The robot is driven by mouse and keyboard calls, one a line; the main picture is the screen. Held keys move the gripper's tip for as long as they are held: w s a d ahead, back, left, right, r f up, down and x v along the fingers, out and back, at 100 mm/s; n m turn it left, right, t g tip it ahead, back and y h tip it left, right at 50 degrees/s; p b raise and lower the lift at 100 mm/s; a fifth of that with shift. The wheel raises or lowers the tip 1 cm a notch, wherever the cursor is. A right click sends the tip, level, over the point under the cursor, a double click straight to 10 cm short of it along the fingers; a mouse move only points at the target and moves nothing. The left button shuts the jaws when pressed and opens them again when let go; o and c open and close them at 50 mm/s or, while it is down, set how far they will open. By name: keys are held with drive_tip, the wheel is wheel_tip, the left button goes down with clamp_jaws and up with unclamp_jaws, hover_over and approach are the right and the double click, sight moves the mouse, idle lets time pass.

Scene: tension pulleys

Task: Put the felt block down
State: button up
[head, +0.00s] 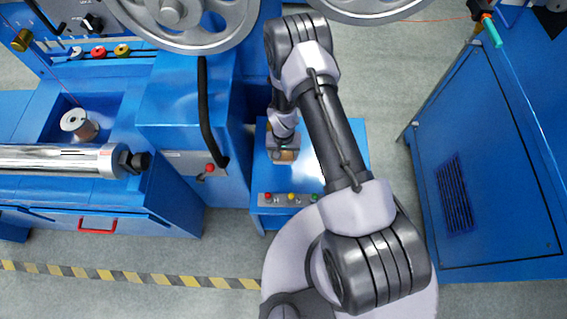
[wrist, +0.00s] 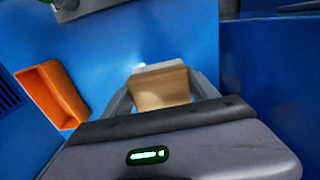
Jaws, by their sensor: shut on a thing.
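The felt block (wrist: 160,90) is tan with a paler, whitish edge. It sits between the two fingers of my gripper (wrist: 163,85) in the wrist view, and the gripper is shut on it. In the head view the block (head: 285,156) is a small tan patch at the end of my arm, over the blue cabinet top (head: 350,140). Blue surface shows beyond the block in the wrist view. I cannot tell whether the block touches that surface or hangs above it.
An orange open-topped bin (wrist: 52,95) lies left of the block in the wrist view. A button panel (head: 290,199) runs along the cabinet's front edge. A blue machine with a metal roller (head: 60,159) stands left, and a blue cabinet (head: 500,160) stands right. Large wheels (head: 185,15) are above.

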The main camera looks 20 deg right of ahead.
sight(283, 161)
wheel_tip(283, 161, down, 6)
drive_tip(key=shift+r+b, duration=0.25)
drive_tip(key=shift+b, duration=0.8)
drive_tip(key=shift+r, duration=0.2)
drive_tip(key=shift+f, duration=0.1)
drive_tip(key=o, duration=1.4)
drive_tip(key=shift+o, duration=0.3)
